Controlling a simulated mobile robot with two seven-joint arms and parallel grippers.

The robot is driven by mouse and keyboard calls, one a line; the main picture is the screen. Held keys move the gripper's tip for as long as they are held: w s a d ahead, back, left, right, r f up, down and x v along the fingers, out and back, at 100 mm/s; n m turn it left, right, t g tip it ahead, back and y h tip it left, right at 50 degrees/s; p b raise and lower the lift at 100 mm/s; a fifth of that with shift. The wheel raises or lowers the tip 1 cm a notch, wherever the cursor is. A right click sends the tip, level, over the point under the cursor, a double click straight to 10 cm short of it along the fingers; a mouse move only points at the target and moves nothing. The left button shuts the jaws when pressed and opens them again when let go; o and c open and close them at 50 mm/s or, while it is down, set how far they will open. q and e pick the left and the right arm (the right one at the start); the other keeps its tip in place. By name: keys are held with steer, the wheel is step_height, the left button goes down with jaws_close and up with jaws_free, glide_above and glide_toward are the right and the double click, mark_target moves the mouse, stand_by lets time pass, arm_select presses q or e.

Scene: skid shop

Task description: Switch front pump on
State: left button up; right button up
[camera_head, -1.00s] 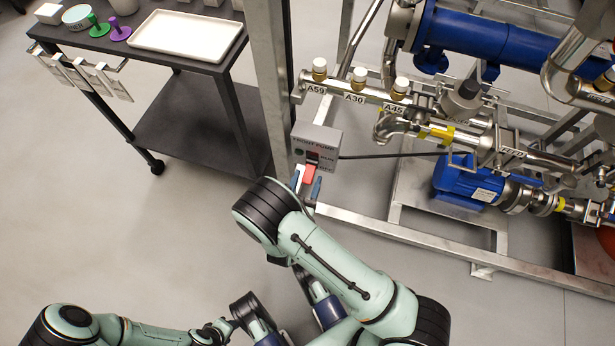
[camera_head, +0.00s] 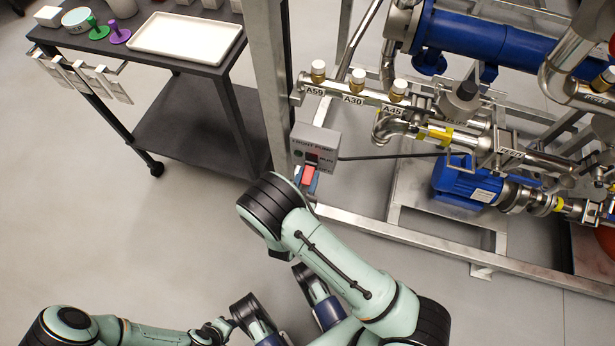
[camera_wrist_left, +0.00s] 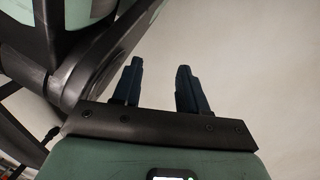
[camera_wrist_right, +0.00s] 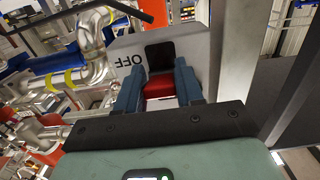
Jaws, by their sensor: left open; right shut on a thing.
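The grey front pump switch box (camera_head: 318,138) is mounted on the metal frame's upright, left of the pipework. Its red lever (camera_head: 308,175) sticks out low on the front, below the dark slot. In the right wrist view the lever (camera_wrist_right: 160,88) sits between the blue fingers of my right gripper (camera_wrist_right: 160,84), which is shut on it. The OFF label reads upside down beside the black slot; the lever's exact position is partly hidden by the fingers. My left gripper (camera_wrist_left: 160,82) is open and empty over bare floor.
A dark cart (camera_head: 205,68) with a white tray (camera_head: 186,36) and green and purple items stands at the left. Pipes with valves tagged A59, A30 and A45, and a blue pump (camera_head: 466,182), fill the frame at the right.

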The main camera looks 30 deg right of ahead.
mark_target(309, 171)
steer(key=r+g+y+p, duration=0.1)
steer(key=p, duration=0.2)
steer(key=shift+s+a+r, duration=0.1)
steer(key=shift+s+r, duration=0.05)
steer(key=shift+r, duration=0.05)
arm_select(q)
steer(key=w+d+r+t+p, duration=0.1)
steer(key=w+d+r+t, duration=0.1)
steer(key=w+r, duration=0.5)
arm_select(e)
steer(key=shift+r+g+y, duration=0.2)
steer(key=shift+g+y, duration=0.1)
steer(key=shift+y, duration=0.1)
steer(key=g+y+p, duration=0.1)
steer(key=p, duration=0.2)
steer(key=r+g+y+p, duration=0.1)
steer(key=y+p, duration=0.1)
steer(key=p, duration=0.2)
steer(key=shift+r+g, duration=0.3)
steer(key=shift+g, duration=0.1)
arm_select(q)
steer(key=s+d+r+m+g+h+p, duration=0.1)
steer(key=s+d+r+g+h+p, duration=0.1)
steer(key=s+r, duration=0.8)
steer(key=shift+s+d+g, duration=0.7)
steer(key=shift+s+d, duration=0.45)
arm_select(e)
steer(key=shift+r+g+y, duration=0.1)
steer(key=shift+g+y, duration=0.4)
steer(key=shift+y, duration=0.4)
